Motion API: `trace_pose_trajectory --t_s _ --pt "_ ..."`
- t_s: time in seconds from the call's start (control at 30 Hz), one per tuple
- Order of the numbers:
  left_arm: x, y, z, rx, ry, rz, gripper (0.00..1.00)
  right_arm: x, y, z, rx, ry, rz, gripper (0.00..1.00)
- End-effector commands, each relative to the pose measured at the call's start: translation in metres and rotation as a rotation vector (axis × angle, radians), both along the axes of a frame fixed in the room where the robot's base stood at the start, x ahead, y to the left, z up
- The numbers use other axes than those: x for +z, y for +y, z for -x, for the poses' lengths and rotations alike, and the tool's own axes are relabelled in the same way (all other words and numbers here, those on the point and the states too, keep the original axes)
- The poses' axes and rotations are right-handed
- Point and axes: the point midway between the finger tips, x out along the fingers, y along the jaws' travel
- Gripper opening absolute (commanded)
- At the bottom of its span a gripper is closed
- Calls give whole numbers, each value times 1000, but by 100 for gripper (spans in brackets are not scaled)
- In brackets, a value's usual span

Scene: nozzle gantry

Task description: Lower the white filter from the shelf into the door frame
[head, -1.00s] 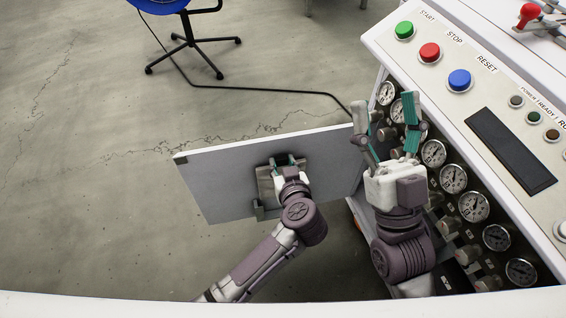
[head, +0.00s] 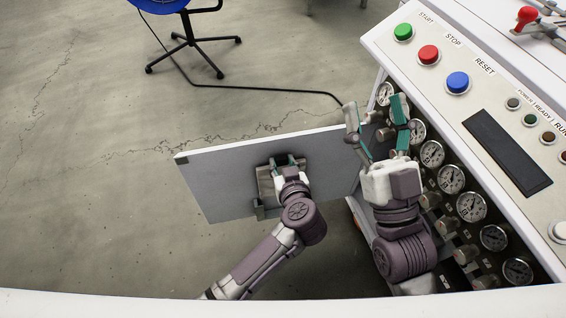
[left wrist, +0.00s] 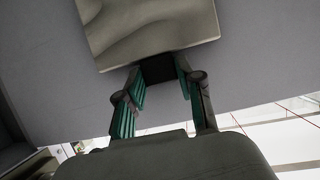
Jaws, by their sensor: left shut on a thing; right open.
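A pale grey-white panel (head: 215,180), like an open door, stands out from the machine's side. My left gripper (head: 279,162) is shut on a dark handle on the panel's face. In the left wrist view the fingers (left wrist: 160,95) lie on either side of the dark handle (left wrist: 158,70), below a metal plate (left wrist: 150,25). My right gripper (head: 376,112) is open and empty, its fingers pointing up beside the panel's right end and the gauges. I cannot make out the white filter, the shelf or the inside of the door frame.
The machine's sloped console (head: 460,110) with coloured buttons rises at the right, above rows of gauges (head: 452,180) close to my right arm. A black cable (head: 260,88) crosses the floor towards the machine. A blue chair (head: 190,40) stands behind. The floor at left is clear.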

Motion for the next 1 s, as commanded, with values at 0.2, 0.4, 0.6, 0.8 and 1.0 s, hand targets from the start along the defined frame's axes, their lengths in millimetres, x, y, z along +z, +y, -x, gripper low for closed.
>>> trace_pose_trajectory --t_s 0.2,0.4,0.6,0.8,1.0 --pt "1 0 0 0 0 0 0 -9 0 -5 -3 58 14 66" --pt "0 0 0 -1 0 0 0 -17 1 -9 -5 109 27 66" --pt "0 0 0 -1 1 1 0 -22 1 -13 -8 150 40 66" --pt "0 0 0 -1 1 1 0 -27 0 -17 -12 190 54 66" --pt "0 0 0 -1 0 1 0 -31 -1 -18 -15 209 60 66"
